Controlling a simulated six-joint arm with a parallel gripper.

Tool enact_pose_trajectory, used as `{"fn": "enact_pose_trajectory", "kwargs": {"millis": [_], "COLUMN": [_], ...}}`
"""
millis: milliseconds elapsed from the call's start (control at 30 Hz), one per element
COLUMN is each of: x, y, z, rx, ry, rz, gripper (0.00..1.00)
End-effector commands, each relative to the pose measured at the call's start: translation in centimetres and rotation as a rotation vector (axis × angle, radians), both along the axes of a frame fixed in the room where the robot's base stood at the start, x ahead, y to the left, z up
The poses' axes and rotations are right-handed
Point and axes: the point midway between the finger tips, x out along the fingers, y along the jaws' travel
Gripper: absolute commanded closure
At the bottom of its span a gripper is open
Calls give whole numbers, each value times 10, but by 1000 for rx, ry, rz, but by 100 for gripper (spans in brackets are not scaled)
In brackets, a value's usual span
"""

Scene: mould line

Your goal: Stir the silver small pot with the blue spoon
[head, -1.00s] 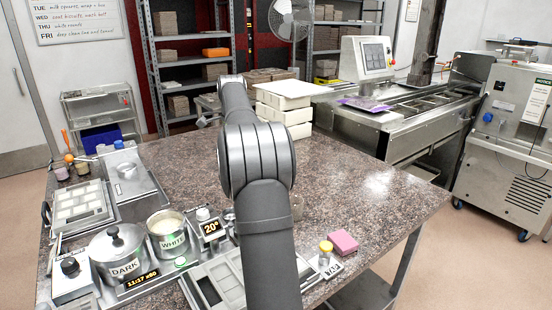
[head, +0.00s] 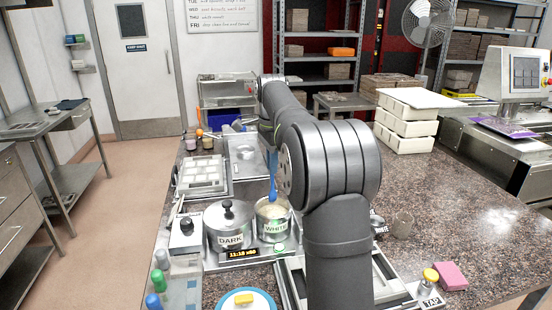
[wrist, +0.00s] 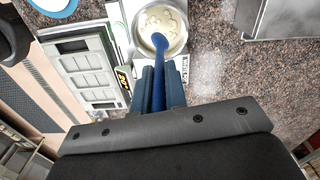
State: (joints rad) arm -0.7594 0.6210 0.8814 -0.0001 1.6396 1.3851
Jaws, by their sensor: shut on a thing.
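The silver small pot (head: 274,228), labelled WHITE, stands open with pale contents. In the wrist view the pot (wrist: 139,42) is at the top middle. The blue spoon (head: 273,178) hangs steeply above it, its lower end at the pot's mouth. In the wrist view the spoon (wrist: 159,66) reaches from my gripper (wrist: 153,88) to over the pale contents; I cannot tell how deep its head sits. My gripper is shut on the spoon's handle. In the head view my arm hides most of the gripper.
A lidded pot (head: 229,238) labelled DARK stands just left of the small pot. A moulds tray (head: 203,192) lies behind left. Bottles (head: 161,281) and a blue-rimmed plate (head: 228,304) are in front. A pink block (head: 451,275) lies right. The countertop (head: 470,215) at right is mostly clear.

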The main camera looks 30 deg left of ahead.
Motion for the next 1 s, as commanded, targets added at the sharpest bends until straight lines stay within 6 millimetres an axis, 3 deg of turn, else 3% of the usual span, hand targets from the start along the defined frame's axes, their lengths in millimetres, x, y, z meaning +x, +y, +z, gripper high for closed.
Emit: {"fn": "enact_pose_trajectory", "kwargs": {"millis": [1000], "x": [0], "y": [0], "z": [-81], "rx": [-1], "ry": [1], "rz": [-1], "gripper": [100]}}
